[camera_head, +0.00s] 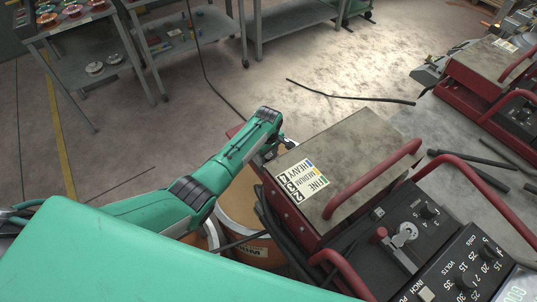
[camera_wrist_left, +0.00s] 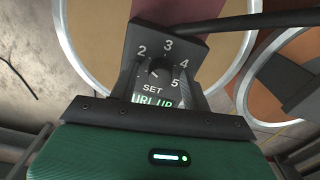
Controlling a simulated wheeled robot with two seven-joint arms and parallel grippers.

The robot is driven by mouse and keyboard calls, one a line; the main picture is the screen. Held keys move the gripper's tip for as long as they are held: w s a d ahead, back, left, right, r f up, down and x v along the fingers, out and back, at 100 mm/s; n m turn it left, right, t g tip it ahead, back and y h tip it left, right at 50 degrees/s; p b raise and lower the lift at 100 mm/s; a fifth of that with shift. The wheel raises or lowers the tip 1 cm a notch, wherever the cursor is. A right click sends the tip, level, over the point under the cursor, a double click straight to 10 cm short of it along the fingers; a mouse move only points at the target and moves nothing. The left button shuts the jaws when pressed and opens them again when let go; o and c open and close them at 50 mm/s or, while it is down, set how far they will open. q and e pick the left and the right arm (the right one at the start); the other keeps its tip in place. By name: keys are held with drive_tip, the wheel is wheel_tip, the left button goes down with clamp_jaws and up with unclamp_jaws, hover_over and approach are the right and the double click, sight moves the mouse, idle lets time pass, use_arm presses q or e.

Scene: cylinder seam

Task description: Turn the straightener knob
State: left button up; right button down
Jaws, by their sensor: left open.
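The straightener knob (camera_wrist_left: 157,68) is a small dark round knob on a black dial plate (camera_wrist_left: 142,35) numbered 2 to 5, with SET below it, in the left wrist view. Its pointer direction is hard to make out. My left gripper (camera_wrist_left: 158,78) is open, with one finger on each side of the knob. I cannot tell whether the fingers touch it. In the head view my left arm reaches from the left, and my left gripper (camera_head: 283,147) is at the machine's far left edge, where the knob is hidden. My right gripper is not in view.
A red and grey machine (camera_head: 350,150) with red handles and a black control panel (camera_head: 392,245) stands at the right. Orange-brown drums (camera_head: 243,215) stand beside it under my arm. Grey shelves (camera_head: 100,72) stand at the back left; open floor lies beyond the machine.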

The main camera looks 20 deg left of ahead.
use_arm(q)
drive_tip(key=c, duration=0.9)
drive_tip(key=shift+c, duration=0.5)
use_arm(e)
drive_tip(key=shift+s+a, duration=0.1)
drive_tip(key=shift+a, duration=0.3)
